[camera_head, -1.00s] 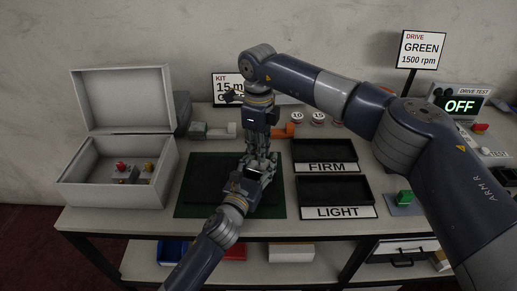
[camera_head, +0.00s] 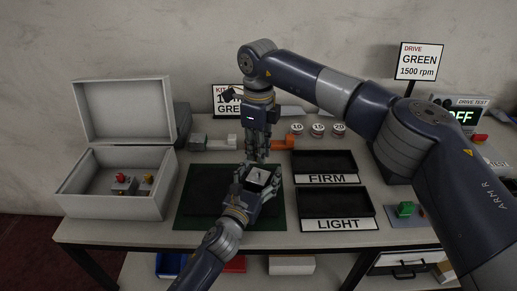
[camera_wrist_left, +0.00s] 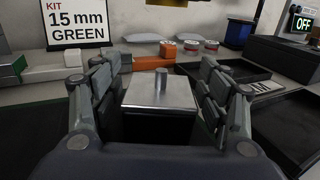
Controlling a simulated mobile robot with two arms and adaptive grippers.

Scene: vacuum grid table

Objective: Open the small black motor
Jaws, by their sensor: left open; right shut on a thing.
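A silver block (camera_wrist_left: 160,93) with a short round stub on top lies between my left fingers; the part below it is dark. It shows as a pale square (camera_head: 258,176) in the head view. I cannot make out how much of it is the black motor. My left gripper (camera_head: 256,172) is open, its fingers spread on either side of the block, over the mat. My right gripper (camera_head: 262,155) points down just behind and above it. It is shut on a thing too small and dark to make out.
A green mat (camera_head: 190,218) lies below. Trays marked FIRM (camera_head: 312,155) and LIGHT (camera_head: 318,196) stand to the right. An open grey box (camera_head: 100,205) is at left. An orange block (camera_head: 283,143) and numbered discs (camera_head: 318,131) are behind. A kit sign (camera_wrist_left: 75,22) reads 15 mm GREEN.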

